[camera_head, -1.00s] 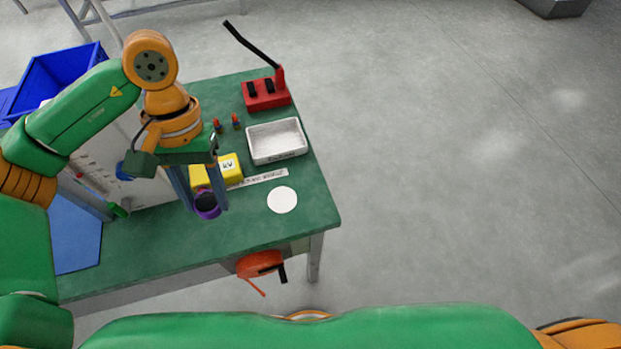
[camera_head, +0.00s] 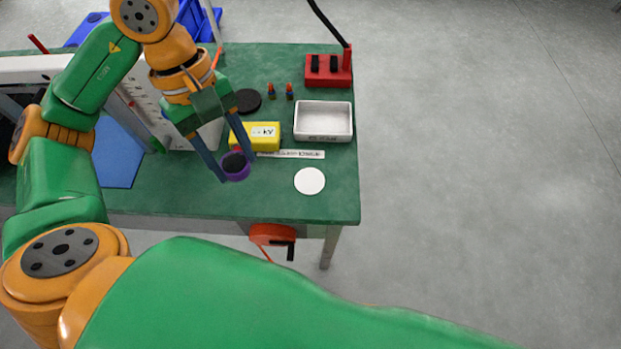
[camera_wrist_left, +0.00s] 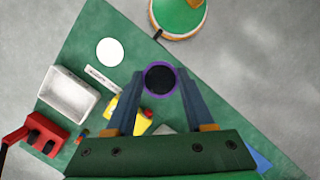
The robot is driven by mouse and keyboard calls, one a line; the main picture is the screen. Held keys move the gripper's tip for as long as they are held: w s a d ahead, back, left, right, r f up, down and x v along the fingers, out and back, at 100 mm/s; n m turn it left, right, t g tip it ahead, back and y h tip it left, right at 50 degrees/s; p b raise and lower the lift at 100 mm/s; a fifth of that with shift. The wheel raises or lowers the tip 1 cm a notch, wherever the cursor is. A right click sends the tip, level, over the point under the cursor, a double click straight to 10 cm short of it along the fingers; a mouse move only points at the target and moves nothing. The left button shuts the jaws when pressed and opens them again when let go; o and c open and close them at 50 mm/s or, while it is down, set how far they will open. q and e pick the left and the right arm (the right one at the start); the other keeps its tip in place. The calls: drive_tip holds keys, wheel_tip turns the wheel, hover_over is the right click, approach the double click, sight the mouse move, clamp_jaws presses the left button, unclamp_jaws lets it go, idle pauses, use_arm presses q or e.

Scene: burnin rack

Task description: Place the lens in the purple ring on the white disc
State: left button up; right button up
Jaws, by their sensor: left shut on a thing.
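The lens in the purple ring (camera_head: 237,172) has a dark round face and a purple rim. My left gripper (camera_head: 237,172) is shut on it, with a finger on either side. The lens also shows between the fingertips in the left wrist view (camera_wrist_left: 160,78). The white disc (camera_head: 310,181) lies flat on the green table, to the right of the held lens and apart from it. The disc is bare, and it shows at upper left in the left wrist view (camera_wrist_left: 110,51). My right gripper is not in view.
On the green table (camera_head: 270,205) are a yellow box (camera_head: 262,136), a label strip (camera_head: 292,154), a white tray (camera_head: 323,121), a red block (camera_head: 328,70), a black disc (camera_head: 248,100) and a blue mat (camera_head: 119,155).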

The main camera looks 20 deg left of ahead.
use_arm(q)
drive_tip(key=shift+s+a+r+n+t, duration=0.1)
drive_tip(key=shift+s+a+n+t, duration=0.3)
drive_tip(key=shift+a+n, duration=0.45)
drive_tip(key=shift+w+d+n, duration=0.15)
drive_tip(key=shift+d+n, duration=0.2)
drive_tip(key=shift+d, duration=0.05)
drive_tip(key=w+d+f+p, duration=0.3)
drive_tip(key=w+d, duration=0.2)
drive_tip(key=d, duration=0.2)
hover_over(312, 182)
drive_tip(key=f, duration=0.4)
drive_tip(key=f+p, duration=0.1)
drive_tip(key=f, duration=0.1)
drive_tip(key=shift+a+f, duration=0.3)
drive_tip(key=shift+a, duration=0.1)
drive_tip(key=x, duration=0.1)
drive_tip(key=p+x, duration=0.1)
drive_tip(key=shift+w+a+f, duration=0.1)
drive_tip(key=shift+a+f, duration=0.05)
drive_tip(key=shift+f, duration=0.7)
drive_tip(key=o, duration=1.3)
